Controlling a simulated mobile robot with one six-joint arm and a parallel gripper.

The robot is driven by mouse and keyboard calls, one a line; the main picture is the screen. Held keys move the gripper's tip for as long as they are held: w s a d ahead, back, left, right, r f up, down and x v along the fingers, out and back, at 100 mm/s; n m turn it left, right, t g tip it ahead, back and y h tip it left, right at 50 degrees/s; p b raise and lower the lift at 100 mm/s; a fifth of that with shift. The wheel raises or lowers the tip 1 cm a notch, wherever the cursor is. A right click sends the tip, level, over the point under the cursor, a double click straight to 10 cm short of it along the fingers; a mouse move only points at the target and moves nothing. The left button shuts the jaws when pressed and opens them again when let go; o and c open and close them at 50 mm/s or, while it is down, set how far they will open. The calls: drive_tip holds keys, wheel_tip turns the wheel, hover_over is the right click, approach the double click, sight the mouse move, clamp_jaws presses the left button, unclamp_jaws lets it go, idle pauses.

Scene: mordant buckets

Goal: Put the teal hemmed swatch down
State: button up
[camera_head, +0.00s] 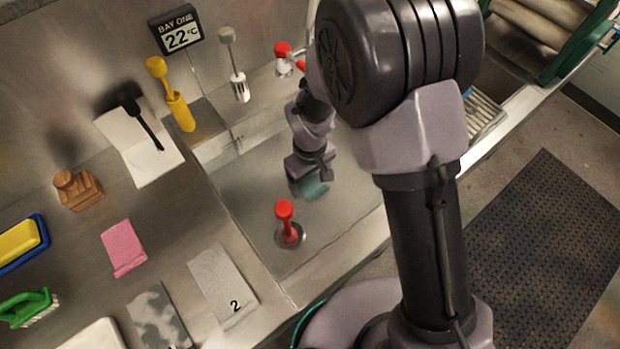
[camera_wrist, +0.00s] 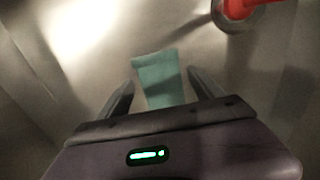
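The teal swatch (camera_head: 313,189) lies in the steel sink basin, just below and in front of my gripper (camera_head: 308,176), which partly hides it. In the wrist view the swatch (camera_wrist: 158,78) shows between the two dark fingers of my gripper (camera_wrist: 160,78). The fingers are spread, with a gap showing on each side of the swatch. The swatch looks flat against the steel, though its near end is hidden behind the gripper body. A hem cannot be made out clearly.
A red-handled plug (camera_head: 287,224) stands in the basin near the swatch; it also shows in the wrist view (camera_wrist: 238,8). Left of the basin lie a pink cloth (camera_head: 123,247) and a grey swatch marked 2 (camera_head: 222,283). A yellow tool (camera_head: 172,95) stands behind.

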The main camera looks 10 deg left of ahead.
sight(310, 185)
drive_tip(key=d+r+m+t+y+p, duration=0.1)
drive_tip(key=d+r+m+p, duration=0.2)
drive_tip(key=r, duration=0.9)
drive_tip(key=d+r+m+t+p, duration=0.15)
drive_tip(key=d+r, duration=0.35)
drive_tip(key=r, duration=0.8)
drive_tip(key=s+d+r+m+t+y, duration=0.1)
drive_tip(key=s+d+r+m+t, duration=0.2)
drive_tip(key=s+d+r+m, duration=0.6)
drive_tip(key=s+d+m, duration=0.1)
drive_tip(key=s, duration=0.2)
drive_tip(key=shift+s+d+r, duration=0.3)
drive_tip(key=shift+s+d, duration=0.05)
drive_tip(key=shift+f, duration=0.4)
